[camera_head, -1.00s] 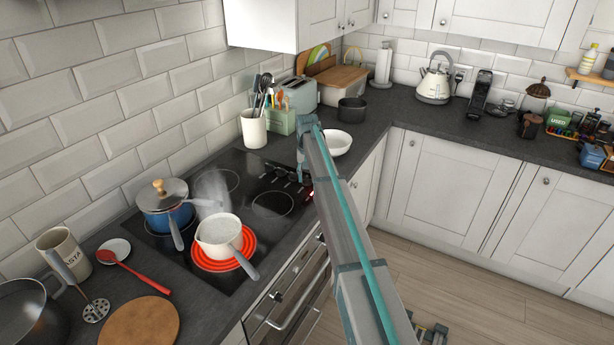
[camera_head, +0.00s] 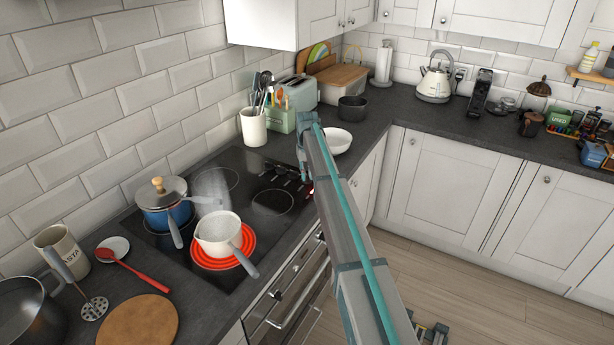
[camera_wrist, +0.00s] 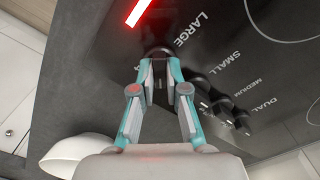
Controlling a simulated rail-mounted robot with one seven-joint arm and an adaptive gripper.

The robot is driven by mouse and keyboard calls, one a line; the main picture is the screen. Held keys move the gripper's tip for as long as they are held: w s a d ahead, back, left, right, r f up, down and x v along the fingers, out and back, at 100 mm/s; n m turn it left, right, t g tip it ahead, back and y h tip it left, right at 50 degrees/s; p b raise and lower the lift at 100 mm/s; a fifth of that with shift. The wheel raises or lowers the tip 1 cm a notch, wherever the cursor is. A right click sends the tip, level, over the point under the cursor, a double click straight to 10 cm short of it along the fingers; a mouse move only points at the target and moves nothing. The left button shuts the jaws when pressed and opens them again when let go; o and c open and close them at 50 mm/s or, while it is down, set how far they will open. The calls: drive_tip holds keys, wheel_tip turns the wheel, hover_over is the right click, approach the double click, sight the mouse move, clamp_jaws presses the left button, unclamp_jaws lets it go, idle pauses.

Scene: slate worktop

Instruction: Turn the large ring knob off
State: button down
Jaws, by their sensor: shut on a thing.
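The large ring knob (camera_wrist: 158,46) is a dark round knob beside the printed word LARGE, at the top middle of the wrist view. My gripper (camera_wrist: 158,62) is shut on this knob, with a finger on each side, and its fingers hide part of it. A bright red bar (camera_wrist: 138,12) is lit on the hob just beyond the knob. In the head view, my arm hides most of the gripper and the knob. A hob ring (camera_head: 204,262) glows red under a white saucepan (camera_head: 219,232).
More dark knobs (camera_wrist: 222,106) stand in a row to the right, labelled SMALL, MEDIUM and DUAL. A blue lidded pot (camera_head: 165,211) stands on the hob's left. A white bowl (camera_head: 338,139) is on the worktop close to my arm.

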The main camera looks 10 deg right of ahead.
sight(307, 176)
drive_tip(key=n+b, duration=0.1)
drive_tip(key=n, duration=0.4)
drive_tip(key=shift+b, duration=0.3)
drive_tip(key=shift+n+b, duration=0.45)
drive_tip(key=shift+n, duration=1.85)
drive_tip(key=c, duration=1.2)
unclamp_jaws()
drive_tip(key=shift+r, duration=0.1)
wheel_tip(307, 176, up, 12)
drive_tip(key=shift+f, duration=0.1)
